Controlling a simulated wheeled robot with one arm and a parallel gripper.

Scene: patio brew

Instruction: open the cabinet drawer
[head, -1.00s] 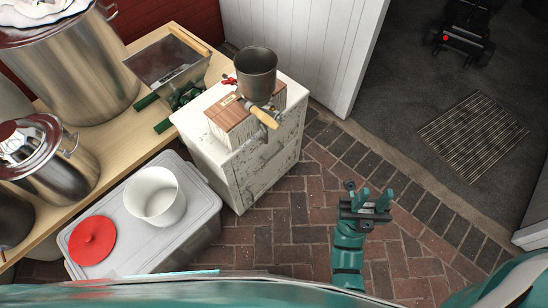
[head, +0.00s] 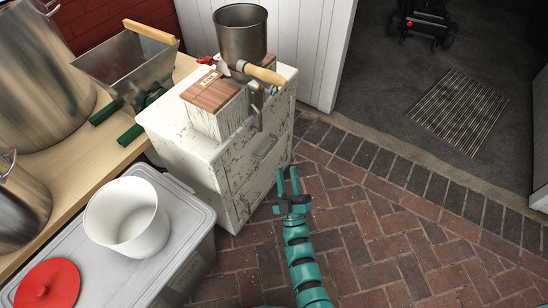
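The cabinet (head: 180,153) is white with worn, chipped paint and stands right of the wooden bench. Its drawer front (head: 249,168) faces right and looks shut. A metal handle (head: 266,147) shows on the upper part of that front. My teal gripper (head: 288,183) is in front of the drawer face, a little below and right of the handle in the picture. Its two fingers point up and are spread apart, with nothing visible between them. It appears clear of the handle, though the exact gap is hard to judge.
A lidded grey bin (head: 187,205) with a white bucket (head: 127,217) stands at left. Brick floor (head: 370,235) right of the cabinet is clear.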

